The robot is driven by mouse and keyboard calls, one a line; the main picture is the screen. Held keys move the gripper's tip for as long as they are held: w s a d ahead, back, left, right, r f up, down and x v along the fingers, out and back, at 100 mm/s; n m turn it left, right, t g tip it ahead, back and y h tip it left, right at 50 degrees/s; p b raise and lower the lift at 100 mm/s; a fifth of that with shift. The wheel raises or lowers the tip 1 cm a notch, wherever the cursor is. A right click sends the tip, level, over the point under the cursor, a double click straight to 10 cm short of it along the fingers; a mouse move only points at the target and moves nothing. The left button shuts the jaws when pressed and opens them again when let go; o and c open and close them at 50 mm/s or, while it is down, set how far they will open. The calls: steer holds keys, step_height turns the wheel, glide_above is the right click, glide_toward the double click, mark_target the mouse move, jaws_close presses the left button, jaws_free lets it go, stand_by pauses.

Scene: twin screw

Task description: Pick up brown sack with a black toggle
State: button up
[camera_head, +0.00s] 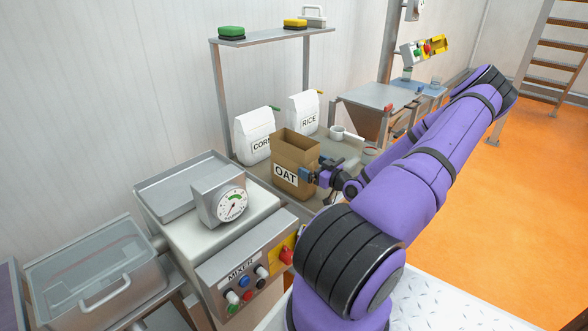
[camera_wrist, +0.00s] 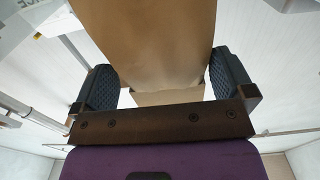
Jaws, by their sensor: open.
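The brown sack (camera_head: 296,157) stands upright on the counter, with OAT on a white label and its top open. I cannot make out a black toggle on it. My gripper (camera_head: 316,175) is at the sack's right side, at about label height. In the wrist view, the sack (camera_wrist: 160,40) fills the upper middle and lies between the two dark padded fingers of my gripper (camera_wrist: 163,85). The fingers are open, with a gap visible beside the right one; whether the left one touches the sack I cannot tell.
White CORN (camera_head: 254,135) and RICE (camera_head: 303,113) sacks stand behind the brown sack. A mixer panel (camera_head: 250,270) with a dial (camera_head: 232,204) is at the front left. A shelf (camera_head: 270,36) is above. A light-coloured cup (camera_head: 337,132) stands to the right.

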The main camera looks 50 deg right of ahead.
mark_target(294, 165)
steer(key=w, duration=0.4)
steer(key=shift+d+f, duration=0.1)
steer(key=c, duration=0.7)
steer(key=shift+c, duration=0.5)
